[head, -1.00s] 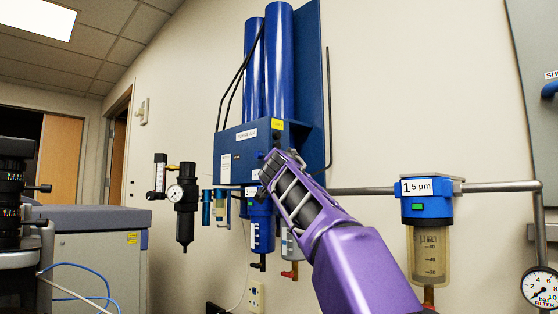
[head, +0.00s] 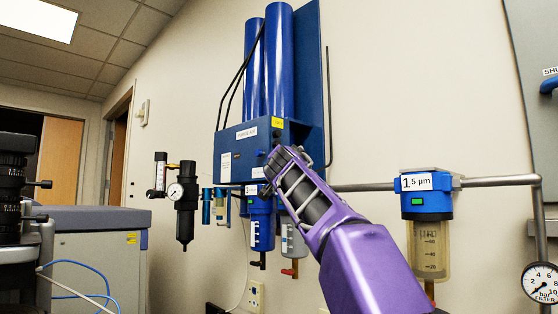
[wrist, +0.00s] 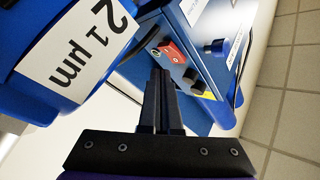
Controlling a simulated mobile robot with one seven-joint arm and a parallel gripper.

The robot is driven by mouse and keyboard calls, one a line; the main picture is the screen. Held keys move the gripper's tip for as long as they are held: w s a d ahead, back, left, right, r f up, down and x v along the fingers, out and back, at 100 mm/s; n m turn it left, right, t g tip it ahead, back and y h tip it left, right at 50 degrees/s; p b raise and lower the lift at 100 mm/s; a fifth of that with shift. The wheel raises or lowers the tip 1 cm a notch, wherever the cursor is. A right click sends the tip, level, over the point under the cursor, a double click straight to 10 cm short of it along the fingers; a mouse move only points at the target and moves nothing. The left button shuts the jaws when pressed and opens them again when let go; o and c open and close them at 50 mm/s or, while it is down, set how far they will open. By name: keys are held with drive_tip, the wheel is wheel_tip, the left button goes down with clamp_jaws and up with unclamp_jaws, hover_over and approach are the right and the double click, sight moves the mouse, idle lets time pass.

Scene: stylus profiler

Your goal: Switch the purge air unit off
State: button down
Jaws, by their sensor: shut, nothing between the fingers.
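The purge air unit is a blue box (head: 228,150) on the wall, with two tall blue cylinders (head: 280,60) above it. The switch is not clear in the head view, where my gripper covers part of the box. My gripper (head: 270,164) is shut and empty at the box's lower right. In the wrist view the closed fingertips (wrist: 161,74) point toward the panel just below the red switch. I cannot tell whether they touch it.
A blue filter head labelled "2 1 µm" (wrist: 60,50) is close on the left in the wrist view. A filter labelled "1 5 µm" (head: 427,205) hangs from a grey pipe (head: 500,184) at right. A dark regulator (head: 185,205) stands left of the unit.

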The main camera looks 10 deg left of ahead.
drive_tip(key=s+d+b, duration=0.2)
drive_tip(key=d+b, duration=0.1)
drive_tip(key=shift+s+f, duration=0.15)
drive_tip(key=shift+f, duration=0.2)
drive_tip(key=shift+s+d+b, duration=0.4)
drive_tip(key=shift+d+b, duration=0.05)
drive_tip(key=shift+b, duration=0.05)
